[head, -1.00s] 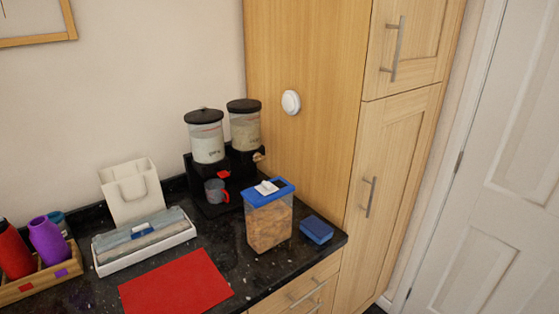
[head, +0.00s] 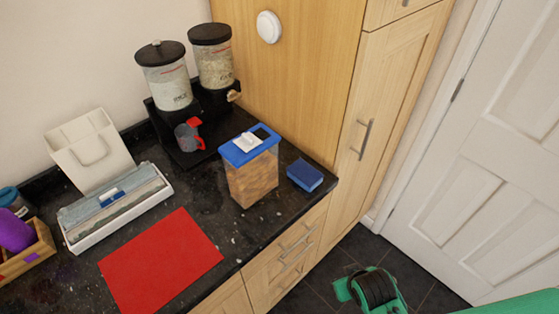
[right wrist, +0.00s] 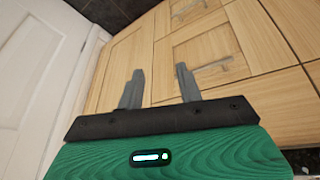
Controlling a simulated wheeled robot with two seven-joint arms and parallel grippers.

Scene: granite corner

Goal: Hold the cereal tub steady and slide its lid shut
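The cereal tub (head: 253,182) stands upright on the dark counter near its front right end. It is clear, with tan cereal inside. Its blue lid (head: 236,155) carries a white sliding piece (head: 246,142). A dark opening shows in the lid to the right of that piece, so the lid is partly open. My right gripper (right wrist: 160,70) shows in the right wrist view with its two grey fingers apart and nothing between them. Wooden drawer fronts lie beyond it. No gripper touches the tub. My left gripper is not in view.
A blue box (head: 304,175) sits close right of the tub. Behind stand two dispensers (head: 165,75) and a grey mug (head: 188,137). A red mat (head: 160,262) and a white tray (head: 118,208) lie to the left. A tall wooden cupboard (head: 310,80) bounds the right.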

